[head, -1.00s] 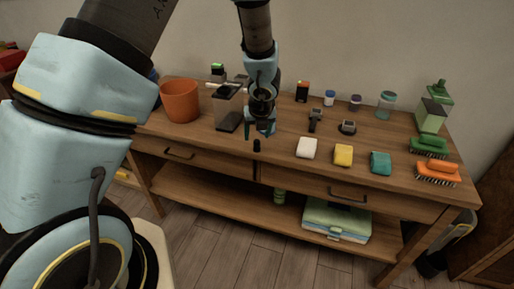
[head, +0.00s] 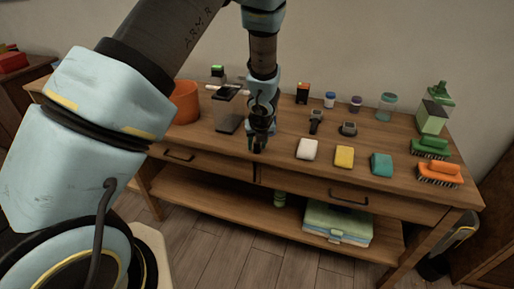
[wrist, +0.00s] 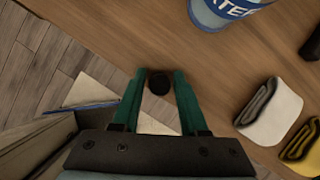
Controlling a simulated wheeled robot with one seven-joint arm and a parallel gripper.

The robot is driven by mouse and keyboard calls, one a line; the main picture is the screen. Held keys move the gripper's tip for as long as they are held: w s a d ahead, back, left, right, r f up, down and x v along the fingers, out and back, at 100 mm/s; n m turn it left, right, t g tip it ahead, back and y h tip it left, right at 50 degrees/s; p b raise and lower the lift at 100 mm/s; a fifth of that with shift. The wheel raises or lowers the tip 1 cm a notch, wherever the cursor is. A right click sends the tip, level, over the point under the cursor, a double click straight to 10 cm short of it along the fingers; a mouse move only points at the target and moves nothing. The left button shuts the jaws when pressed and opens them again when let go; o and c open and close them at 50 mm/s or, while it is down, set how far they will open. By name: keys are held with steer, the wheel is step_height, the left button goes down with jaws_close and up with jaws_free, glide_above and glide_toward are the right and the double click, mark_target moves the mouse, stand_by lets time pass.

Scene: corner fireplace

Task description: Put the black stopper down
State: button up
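The black stopper (wrist: 159,83) is a small dark round piece near the front edge of the wooden table. In the wrist view it sits between the green fingertips of my gripper (wrist: 160,80), with a finger close against each side. In the head view my gripper (head: 257,147) is low over the table's front edge and points down. The fingers look closed in on the stopper, which is mostly hidden there. Whether its underside touches the tabletop cannot be told.
White (head: 307,149), yellow (head: 344,157) and teal (head: 381,164) cloths lie to the right. Two watches (head: 316,121) lie behind them. Brushes (head: 438,174) are far right.

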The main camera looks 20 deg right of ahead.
jaws_close()
stand_by(0.3)
